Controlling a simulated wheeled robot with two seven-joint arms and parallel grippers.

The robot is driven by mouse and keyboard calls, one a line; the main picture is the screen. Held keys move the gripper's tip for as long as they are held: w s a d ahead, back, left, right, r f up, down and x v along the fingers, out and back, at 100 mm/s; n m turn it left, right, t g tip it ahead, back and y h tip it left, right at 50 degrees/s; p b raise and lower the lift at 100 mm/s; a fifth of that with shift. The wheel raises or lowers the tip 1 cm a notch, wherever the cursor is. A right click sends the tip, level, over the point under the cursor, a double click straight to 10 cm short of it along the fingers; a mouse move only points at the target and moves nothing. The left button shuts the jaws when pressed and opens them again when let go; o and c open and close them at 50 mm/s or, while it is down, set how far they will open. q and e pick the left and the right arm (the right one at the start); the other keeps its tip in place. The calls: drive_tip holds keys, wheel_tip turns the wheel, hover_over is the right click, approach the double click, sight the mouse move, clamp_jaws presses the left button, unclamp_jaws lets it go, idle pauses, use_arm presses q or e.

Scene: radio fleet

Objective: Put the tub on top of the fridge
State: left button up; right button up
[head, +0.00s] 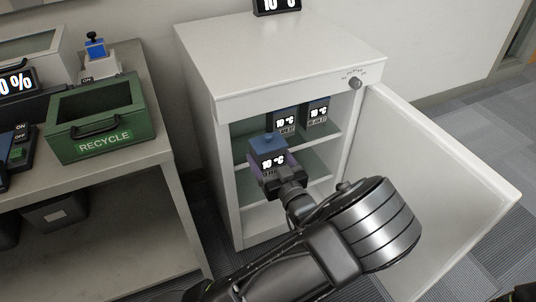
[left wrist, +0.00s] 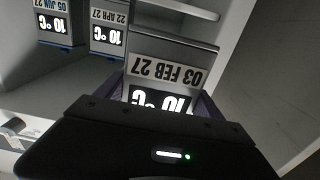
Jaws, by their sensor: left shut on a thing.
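My left gripper (head: 277,180) is shut on a tub (head: 264,146) with a blue-grey top and a "10 °C" display. The tub is at the front opening of the white fridge (head: 280,48), in front of the shelves. In the left wrist view the held tub (left wrist: 165,72) appears upside down, labelled "03 FEB 27", and the gripper body hides its lower part. The fridge's flat top is bare over most of its area. The fridge door (head: 435,185) stands open to the right. My right gripper is not in view.
Two other tubs, one (head: 286,121) beside another (head: 318,110), stand on the upper shelf. A "10 °C" display (head: 277,6) is at the back of the fridge top. A green recycle bin (head: 100,135) sits on the grey table (head: 125,70) at left.

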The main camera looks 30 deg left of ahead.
use_arm(q)
drive_tip(key=shift+w+d+r+m+t+h, duration=0.2)
drive_tip(key=shift+w+d+m+t+h, duration=0.1)
drive_tip(key=shift+w, duration=0.1)
drive_tip(key=w+d+r+m+t+h, duration=0.4)
drive_tip(key=d+r+m+t+h, duration=0.2)
drive_tip(key=d+r+h, duration=0.3)
drive_tip(key=d+r+m, duration=0.1)
drive_tip(key=d+r, duration=0.2)
drive_tip(key=d, duration=0.1)
drive_tip(key=shift+r, duration=0.35)
drive_tip(key=shift+d, duration=0.1)
